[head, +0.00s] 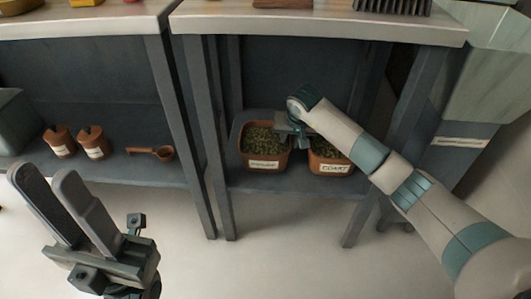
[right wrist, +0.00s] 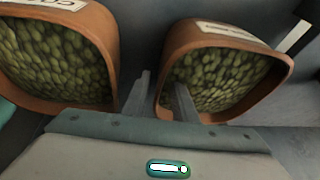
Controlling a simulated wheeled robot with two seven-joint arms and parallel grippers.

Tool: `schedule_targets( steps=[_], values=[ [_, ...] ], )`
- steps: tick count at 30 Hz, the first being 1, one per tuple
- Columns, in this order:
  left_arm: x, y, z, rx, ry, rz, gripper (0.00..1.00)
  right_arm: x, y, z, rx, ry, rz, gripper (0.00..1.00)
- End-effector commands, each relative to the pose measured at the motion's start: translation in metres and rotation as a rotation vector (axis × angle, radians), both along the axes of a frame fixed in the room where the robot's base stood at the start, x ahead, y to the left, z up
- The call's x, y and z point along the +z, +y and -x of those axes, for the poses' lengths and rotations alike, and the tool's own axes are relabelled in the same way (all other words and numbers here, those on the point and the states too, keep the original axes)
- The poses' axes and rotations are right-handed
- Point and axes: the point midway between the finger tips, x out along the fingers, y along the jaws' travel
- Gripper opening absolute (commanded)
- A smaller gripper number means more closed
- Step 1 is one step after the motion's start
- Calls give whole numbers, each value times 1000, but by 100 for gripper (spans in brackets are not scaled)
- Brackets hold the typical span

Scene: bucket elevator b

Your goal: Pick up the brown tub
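Two brown tubs full of green pellets stand side by side on the lower shelf. The left tub (head: 265,163) has a white label too small to read; it shows at right in the right wrist view (right wrist: 273,95). The right tub (head: 331,169) has a label partly reading "COA"; it shows at left in the wrist view (right wrist: 108,38). My right gripper (right wrist: 161,92) is open, one finger in the gap between the tubs and one over the inner side of the left tub, its wall between them. My left gripper (head: 44,173) is open and empty, away from the tubs.
Two small brown containers (head: 93,143) and a brown scoop (head: 151,153) lie on the left lower shelf (head: 125,172). Shelf posts (head: 208,150) flank the tubs and a worktop (head: 320,29) overhangs them. The floor in front is clear.

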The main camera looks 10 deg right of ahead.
Motion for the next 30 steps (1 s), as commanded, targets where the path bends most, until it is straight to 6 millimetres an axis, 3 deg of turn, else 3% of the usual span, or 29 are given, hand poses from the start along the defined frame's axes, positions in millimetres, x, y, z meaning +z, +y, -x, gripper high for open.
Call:
schedule_targets(
  steps=[6,17,21,30],
  values=[
    [8,-1,3,-11,-22,23,29,-7,-1,-3,0,0,0,25],
    [4,-1,1,-7,-10,16,29,-6,0,-3,0,0,0,25],
    [4,-1,1,-6,-10,13,29,-6,0,-3,0,0,0,0],
    [3,-1,1,-5,-10,10,29,-6,-1,-3,0,0,0,0]
  ],
)
